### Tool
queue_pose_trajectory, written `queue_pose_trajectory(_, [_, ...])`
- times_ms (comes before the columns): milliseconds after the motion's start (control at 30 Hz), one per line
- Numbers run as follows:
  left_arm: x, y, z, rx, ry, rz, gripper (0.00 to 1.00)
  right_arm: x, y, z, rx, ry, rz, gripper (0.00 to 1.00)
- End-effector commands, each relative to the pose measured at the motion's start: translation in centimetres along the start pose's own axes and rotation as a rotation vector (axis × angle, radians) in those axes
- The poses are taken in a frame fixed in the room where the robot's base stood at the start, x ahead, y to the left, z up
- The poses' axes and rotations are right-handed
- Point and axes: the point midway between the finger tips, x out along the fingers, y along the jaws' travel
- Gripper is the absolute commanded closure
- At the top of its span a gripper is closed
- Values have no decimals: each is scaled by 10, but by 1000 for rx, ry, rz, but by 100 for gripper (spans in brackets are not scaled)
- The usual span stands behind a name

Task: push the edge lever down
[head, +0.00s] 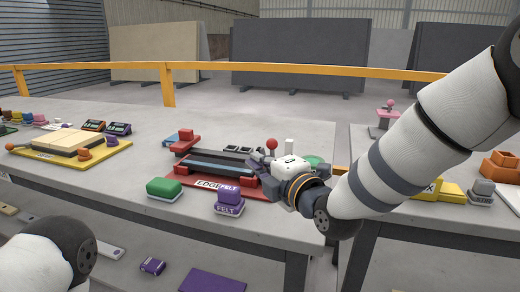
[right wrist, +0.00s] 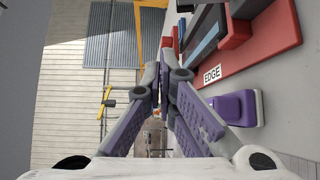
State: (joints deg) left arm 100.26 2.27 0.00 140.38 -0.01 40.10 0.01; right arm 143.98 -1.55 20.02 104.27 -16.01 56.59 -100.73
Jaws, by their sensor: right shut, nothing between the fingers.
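The edge station is a red base plate (head: 180,177) with dark and blue bars and a white EDGE label. It also shows at the upper right of the right wrist view (right wrist: 275,45). A lever with a red ball knob (head: 271,144) stands at its right end in the head view; its lower part is hidden by my gripper. My right gripper (head: 257,167) is shut and empty, low over the right end of the station, just in front of the lever. I cannot tell whether it touches. In the wrist view its fingers (right wrist: 160,80) meet. My left gripper is out of view.
A purple FELT block (head: 230,203) and a green block (head: 164,188) stand at the table's front edge. A yellow-based station (head: 68,147) is on the left. A gap separates this table from the right one, which holds yellow and orange parts (head: 502,166).

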Motion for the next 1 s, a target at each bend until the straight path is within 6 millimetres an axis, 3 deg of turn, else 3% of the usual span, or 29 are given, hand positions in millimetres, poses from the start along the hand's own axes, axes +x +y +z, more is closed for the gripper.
queue_pose_trajectory(33, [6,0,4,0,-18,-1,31,12,-8,0,5,0,-7,100])
queue_pose_trajectory(333, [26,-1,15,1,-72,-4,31,78,-10,0,6,0,-8,100])
queue_pose_trajectory(600, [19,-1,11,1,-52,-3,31,65,-2,34,2,-2,-3,100])
queue_pose_trajectory(1000, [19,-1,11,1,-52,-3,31,63,-3,38,1,0,-4,100])
